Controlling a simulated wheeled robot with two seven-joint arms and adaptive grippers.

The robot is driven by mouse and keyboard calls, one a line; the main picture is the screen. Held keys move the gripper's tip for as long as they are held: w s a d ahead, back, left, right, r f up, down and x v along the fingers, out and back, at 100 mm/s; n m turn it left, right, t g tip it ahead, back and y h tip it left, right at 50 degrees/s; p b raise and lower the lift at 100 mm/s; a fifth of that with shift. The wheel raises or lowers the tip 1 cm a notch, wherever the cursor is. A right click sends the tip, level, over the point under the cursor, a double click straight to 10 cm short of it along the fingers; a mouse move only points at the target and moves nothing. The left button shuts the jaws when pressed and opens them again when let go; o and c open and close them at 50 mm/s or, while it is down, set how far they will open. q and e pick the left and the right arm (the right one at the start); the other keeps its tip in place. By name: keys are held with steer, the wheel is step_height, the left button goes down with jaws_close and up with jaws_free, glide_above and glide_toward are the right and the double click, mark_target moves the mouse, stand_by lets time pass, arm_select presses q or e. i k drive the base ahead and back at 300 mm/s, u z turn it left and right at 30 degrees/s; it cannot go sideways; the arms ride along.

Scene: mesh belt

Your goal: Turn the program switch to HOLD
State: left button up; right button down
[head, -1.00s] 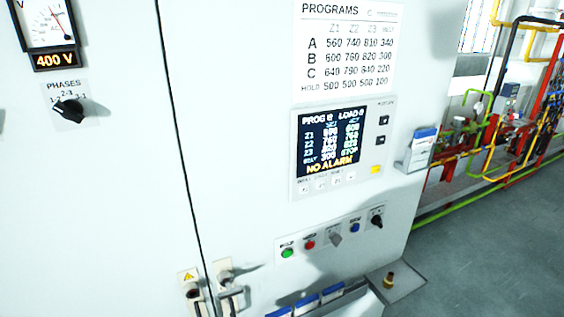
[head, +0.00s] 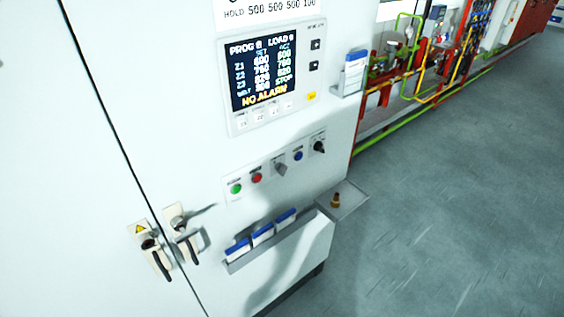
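The control strip (head: 267,169) is on the light cabinet front, below the display. From left to right it carries a green button (head: 236,189), a red button (head: 257,178), a grey selector knob (head: 281,169), a blue button (head: 298,155) and a black rotary knob (head: 319,146). The labels above them are too small to read, so I cannot tell which knob is the program switch. The display (head: 264,68) shows a PROG line with an unclear letter, and NO ALARM at the bottom. Neither of my grippers is in view.
Two cabinet door handles (head: 188,245) stick out at lower left. A rack of blue-and-white booklets (head: 262,233) juts out below the strip. A small shelf (head: 345,200) holds a brass-coloured item (head: 335,200). Open grey floor (head: 440,200) lies at right; pipes (head: 410,65) run behind.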

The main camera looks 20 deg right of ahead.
mark_target(318, 146)
steer(key=u, duration=0.1)
steer(key=k, duration=1.1)
steer(key=z, duration=1.05)
steer(key=i, duration=1.3)
steer(key=u, duration=0.95)
